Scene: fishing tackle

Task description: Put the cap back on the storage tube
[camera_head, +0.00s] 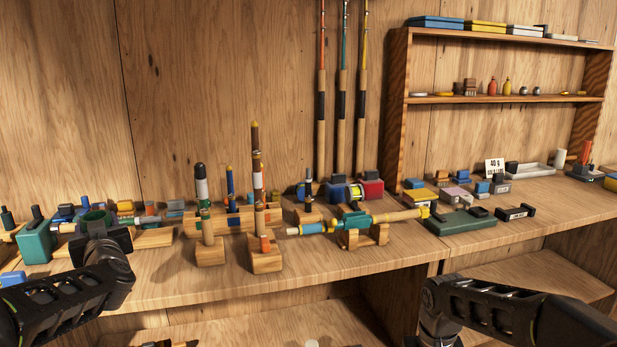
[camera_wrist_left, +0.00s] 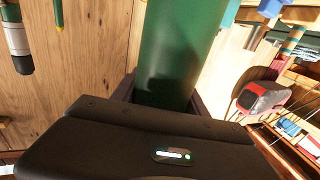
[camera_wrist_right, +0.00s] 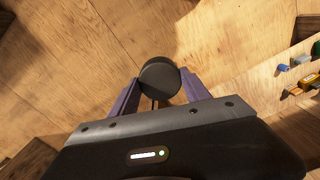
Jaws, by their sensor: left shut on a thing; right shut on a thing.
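The storage tube is a thick dark green cylinder. In the left wrist view the tube (camera_wrist_left: 178,50) stands between the fingers of my left gripper (camera_wrist_left: 165,98), which is shut on it. In the head view the green round end of the tube (camera_head: 97,216) shows just beyond my left gripper (camera_head: 100,236), above the left part of the bench. The cap (camera_wrist_right: 160,78) is a dark round disc in the right wrist view. My right gripper (camera_wrist_right: 157,90) is shut on its sides, well apart from the tube. The right fingers and cap are hidden in the head view.
The wooden bench (camera_head: 190,285) holds float stands (camera_head: 210,252), a rod part on a cradle (camera_head: 362,235), a green tray (camera_head: 460,222) and small boxes. Upright rods (camera_head: 342,110) and a wall shelf (camera_head: 500,99) stand behind. The bench's front strip is mostly clear.

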